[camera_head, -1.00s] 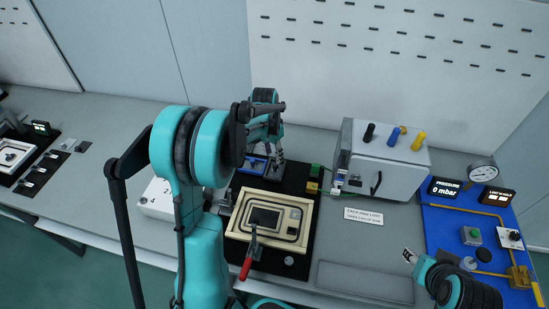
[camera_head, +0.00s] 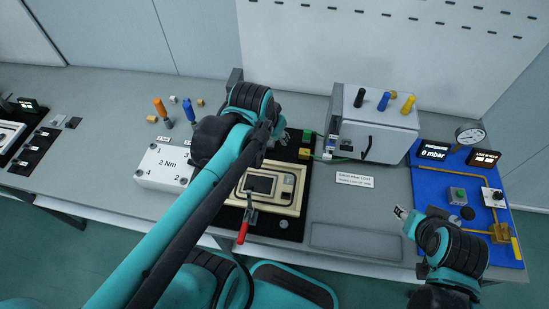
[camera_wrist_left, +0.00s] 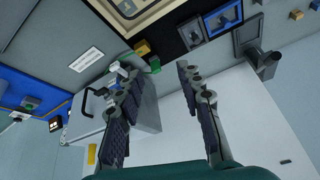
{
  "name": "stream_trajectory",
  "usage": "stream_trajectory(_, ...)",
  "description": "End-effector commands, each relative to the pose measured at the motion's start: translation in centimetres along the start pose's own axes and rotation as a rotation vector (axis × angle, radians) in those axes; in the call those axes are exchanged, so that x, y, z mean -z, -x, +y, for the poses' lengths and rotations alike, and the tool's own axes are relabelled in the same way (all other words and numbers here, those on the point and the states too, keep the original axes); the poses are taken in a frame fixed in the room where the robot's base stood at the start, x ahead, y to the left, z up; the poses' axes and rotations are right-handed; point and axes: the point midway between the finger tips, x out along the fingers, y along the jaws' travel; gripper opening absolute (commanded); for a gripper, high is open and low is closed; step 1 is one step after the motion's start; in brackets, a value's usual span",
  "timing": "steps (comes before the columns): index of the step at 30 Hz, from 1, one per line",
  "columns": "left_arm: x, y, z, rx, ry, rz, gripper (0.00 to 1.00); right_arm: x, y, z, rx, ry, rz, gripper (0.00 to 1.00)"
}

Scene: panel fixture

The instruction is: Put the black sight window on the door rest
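A black rectangle that looks like the sight window (camera_head: 262,184) lies within the beige panel fixture (camera_head: 291,207) on the black mat. I cannot tell whether it is a loose part or an opening. No door rest can be identified surely; a flat grey plate (camera_head: 356,241) lies right of the mat. In the left wrist view my left gripper (camera_wrist_left: 155,70) is open and empty, its fingers apart above the back of the bench. My right gripper (camera_head: 401,213) is at the right front, too small to read.
A grey box (camera_head: 375,132) with coloured knobs stands right of the mat. A red-handled clamp (camera_head: 243,230) sits at the fixture's front. A white numbered block (camera_head: 161,167) and upright drivers (camera_head: 161,109) are left. A blue gauge board (camera_head: 465,215) is far right.

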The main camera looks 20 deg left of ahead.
Motion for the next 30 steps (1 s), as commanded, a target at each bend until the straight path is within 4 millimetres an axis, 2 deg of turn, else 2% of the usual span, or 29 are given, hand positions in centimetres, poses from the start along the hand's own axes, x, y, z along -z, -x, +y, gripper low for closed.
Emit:
stream_trajectory(1, -1.6, 0.6, 1.1, 0.0, 0.014, 0.033, 0.37, 0.0, 0.0, 0.0, 0.0, 0.0, 0.0, 0.4)
stream_trajectory(3, -3.2, 1.0, 2.0, 0.0, 0.04, 0.076, 0.37, 0.0, 0.0, 0.0, 0.0, 0.0, 0.0, 0.4)
stream_trajectory(9, -5.9, 1.3, 3.5, -0.007, 0.09, 0.157, 0.37, 0.0, 0.0, 0.0, 0.0, 0.0, 0.0, 0.4)
stream_trajectory(20, -6.3, 1.2, 3.8, -0.01, 0.101, 0.173, 0.37, 0.0, 0.0, 0.0, 0.0, 0.0, 0.0, 0.4)
stream_trajectory(26, -7.3, -0.6, 3.9, -0.01, 0.101, 0.172, 0.37, -1.2, -1.7, 0.0, 0.0, 0.0, 0.0, 0.4)
stream_trajectory(30, -7.2, -0.5, 3.9, -0.01, 0.101, 0.172, 0.37, -1.1, -1.5, 0.0, 0.0, 0.0, 0.0, 0.4)
